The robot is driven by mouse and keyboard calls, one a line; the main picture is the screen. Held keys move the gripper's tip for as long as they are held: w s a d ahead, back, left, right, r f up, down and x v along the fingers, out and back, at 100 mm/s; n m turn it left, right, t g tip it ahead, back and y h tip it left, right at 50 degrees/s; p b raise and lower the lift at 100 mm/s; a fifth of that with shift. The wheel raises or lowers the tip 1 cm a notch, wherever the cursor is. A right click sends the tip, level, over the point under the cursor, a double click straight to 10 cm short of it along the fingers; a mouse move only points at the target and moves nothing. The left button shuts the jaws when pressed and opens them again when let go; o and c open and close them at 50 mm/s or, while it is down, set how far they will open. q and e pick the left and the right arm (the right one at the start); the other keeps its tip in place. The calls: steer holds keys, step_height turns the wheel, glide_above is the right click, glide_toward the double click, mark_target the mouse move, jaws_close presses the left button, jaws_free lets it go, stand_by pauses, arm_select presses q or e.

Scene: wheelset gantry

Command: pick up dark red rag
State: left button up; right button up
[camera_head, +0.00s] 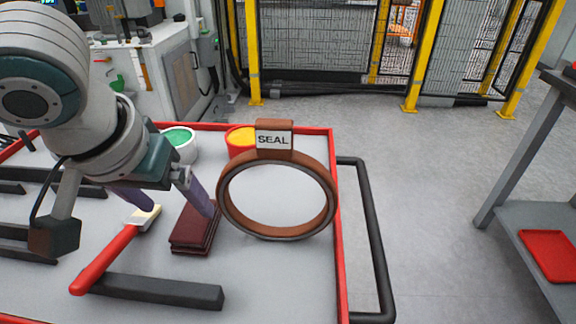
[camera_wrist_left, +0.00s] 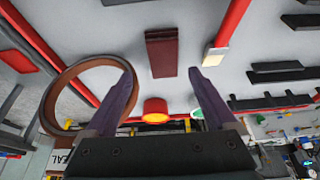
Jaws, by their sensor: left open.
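The dark red rag (camera_head: 192,232) is a folded, layered block lying on the grey top of the red-edged cart. My left gripper (camera_head: 166,202) is open above the cart, its two purple fingers apart; one fingertip overlaps the rag's upper edge in the head view. In the left wrist view the rag (camera_wrist_left: 162,53) shows between and beyond the open fingertips (camera_wrist_left: 161,71), with nothing between the fingers. Whether a finger touches the rag cannot be told. My right gripper is not in view.
A red-handled brush (camera_head: 106,258) lies left of the rag. A brown ring labelled SEAL (camera_head: 226,205) stands close on its right. A green-topped can (camera_head: 180,147) and a red can with yellow top (camera_head: 240,140) are behind. A dark bar (camera_head: 160,290) lies in front.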

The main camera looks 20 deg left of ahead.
mark_target(192, 223)
arm_select(q)
steer(key=x, duration=0.3)
steer(key=b+x, duration=0.1)
steer(key=shift+w+a+f, duration=0.15)
steer(key=shift+a+f, duration=0.05)
steer(key=shift+a, duration=0.2)
steer(key=b+x, duration=0.1)
steer(key=x, duration=0.4)
steer(key=shift+d, duration=0.1)
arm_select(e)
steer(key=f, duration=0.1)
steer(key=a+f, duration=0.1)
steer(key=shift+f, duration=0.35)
arm_select(q)
steer(key=shift+c, duration=0.2)
steer(key=c, duration=1.1)
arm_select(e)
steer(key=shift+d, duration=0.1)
arm_select(q)
steer(key=shift+r, duration=0.15)
step_height(192, 223, up, 20)
steer(key=p, duration=0.3)
steer(key=shift+p, duration=0.3)
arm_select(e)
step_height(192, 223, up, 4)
